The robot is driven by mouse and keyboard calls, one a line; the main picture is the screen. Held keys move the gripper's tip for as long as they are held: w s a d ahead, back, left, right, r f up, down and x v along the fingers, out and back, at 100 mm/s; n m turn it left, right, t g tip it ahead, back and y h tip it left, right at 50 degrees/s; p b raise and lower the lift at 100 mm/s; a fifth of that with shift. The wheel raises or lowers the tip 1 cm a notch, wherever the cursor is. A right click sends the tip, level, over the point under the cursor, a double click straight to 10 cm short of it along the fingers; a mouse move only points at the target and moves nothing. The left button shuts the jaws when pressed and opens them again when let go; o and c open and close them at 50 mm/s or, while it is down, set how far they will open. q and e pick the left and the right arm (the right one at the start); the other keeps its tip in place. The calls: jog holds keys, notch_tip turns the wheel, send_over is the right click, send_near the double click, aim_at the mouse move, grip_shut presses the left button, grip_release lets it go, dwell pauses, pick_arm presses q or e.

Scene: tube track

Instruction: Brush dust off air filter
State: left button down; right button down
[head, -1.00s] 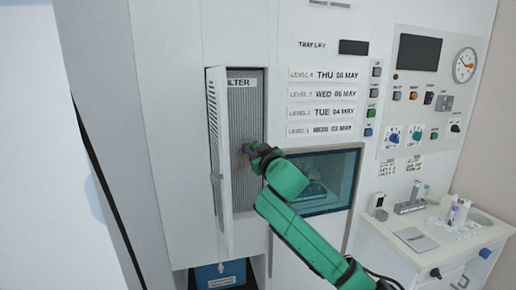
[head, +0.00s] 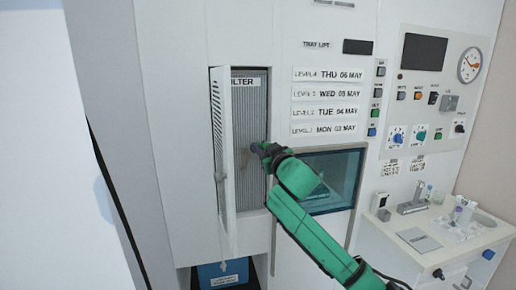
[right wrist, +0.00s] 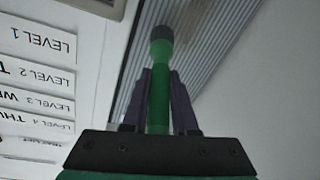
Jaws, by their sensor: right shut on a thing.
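The grey pleated air filter (head: 249,105) sits upright in a recess labelled FILTER, behind an open white louvred door (head: 222,150). A brownish dust patch (head: 244,160) shows on its lower half, and also in the right wrist view (right wrist: 196,22). My right gripper (right wrist: 160,78) is shut on a brush with a green handle (right wrist: 159,105) and a dark round head (right wrist: 162,36). The head is over the filter beside the dust; I cannot tell whether it touches. In the head view my right gripper (head: 262,150) is at the filter's right edge. My left gripper is not in view.
The open door stands close on the left of my right gripper. A dark window (head: 335,178) is to the right, below the level labels (head: 327,92). A blue bin (head: 222,274) is under the filter recess. A side counter (head: 430,245) holds small items.

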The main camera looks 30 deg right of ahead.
jog(key=shift+s+d, duration=0.15)
jog(key=shift+d, duration=0.35)
jog(key=w+a, duration=0.2)
jog(key=a, duration=0.6)
jog(key=shift+a+p, duration=0.3)
dwell(0.7)
jog(key=shift+w+d, duration=0.1)
jog(key=shift+s+d+p, duration=0.2)
jog(key=shift+s+d, duration=0.05)
jog(key=shift+d, duration=0.65)
jog(key=shift+s+d+p, duration=0.15)
jog(key=shift+s+d, duration=0.05)
jog(key=shift+d, duration=0.7)
jog(key=shift+a, duration=0.1)
